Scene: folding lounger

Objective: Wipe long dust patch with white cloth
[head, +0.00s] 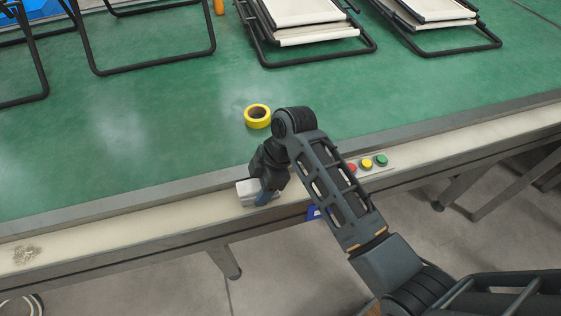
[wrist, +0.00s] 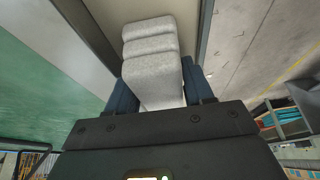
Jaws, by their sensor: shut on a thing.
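My gripper (head: 262,199) is shut on a folded white cloth (head: 247,192), low over the pale front ledge (head: 150,209) of the green-topped table. In the wrist view the cloth (wrist: 152,62) sits between the two blue-grey fingers and sticks out beyond them. I cannot tell whether the cloth touches the ledge. A small patch of greyish dust (head: 26,254) lies on the ledge at the far left, well away from the gripper. No clearly long dust patch shows; part of the ledge is hidden behind my arm.
A yellow tape roll (head: 257,117) lies on the green tabletop (head: 150,140) behind the gripper. Red, yellow and green buttons (head: 367,163) sit on the ledge just right of my arm. Folded lounger frames (head: 305,40) stand at the back. The ledge between cloth and dust is clear.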

